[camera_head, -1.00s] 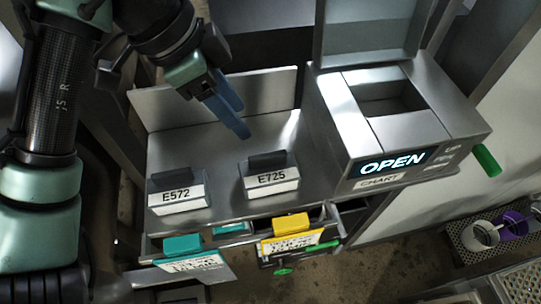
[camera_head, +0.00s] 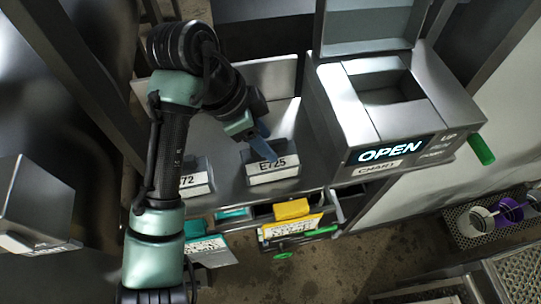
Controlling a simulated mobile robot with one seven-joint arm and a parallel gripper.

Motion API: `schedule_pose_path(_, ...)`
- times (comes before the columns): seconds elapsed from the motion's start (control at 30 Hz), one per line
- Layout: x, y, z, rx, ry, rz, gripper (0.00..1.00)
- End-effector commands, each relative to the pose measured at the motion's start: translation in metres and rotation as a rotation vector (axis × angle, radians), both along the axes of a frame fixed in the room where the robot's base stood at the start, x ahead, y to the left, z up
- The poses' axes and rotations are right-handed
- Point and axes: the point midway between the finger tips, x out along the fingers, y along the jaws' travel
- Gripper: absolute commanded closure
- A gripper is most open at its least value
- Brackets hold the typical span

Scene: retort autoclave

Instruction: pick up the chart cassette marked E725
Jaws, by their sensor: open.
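The chart cassette marked E725 (camera_head: 272,174) stands on the steel shelf, with a white label on its front and a dark top. My gripper (camera_head: 263,150) is open, with its blue fingers just above and partly in front of the cassette's dark top. Whether the fingers touch the cassette cannot be told from this view. A second cassette (camera_head: 198,182) stands to the left; my arm hides part of its label, leaving "72" visible.
The chart box (camera_head: 372,165) with a lit OPEN display and raised lid stands right of the cassette. Below the shelf (camera_head: 229,199) an open drawer holds a yellow-topped item (camera_head: 291,209) and teal-topped items (camera_head: 205,246). Cups (camera_head: 483,217) sit in a rack at the right.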

Motion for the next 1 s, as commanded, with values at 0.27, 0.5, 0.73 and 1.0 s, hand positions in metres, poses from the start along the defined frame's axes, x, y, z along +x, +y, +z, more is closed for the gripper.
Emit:
schedule_pose_path(0.27, 0.0008, -0.0025, -0.0067, 0.000, -0.001, 0.000, 0.47)
schedule_pose_path(0.5, 0.0008, -0.0024, -0.0064, 0.000, -0.001, 0.000, 0.82)
schedule_pose_path(0.73, 0.0007, -0.0024, -0.0062, 0.000, -0.001, 0.000, 1.00)
schedule_pose_path(1.0, 0.0007, -0.0023, -0.0060, 0.000, -0.002, 0.001, 1.00)
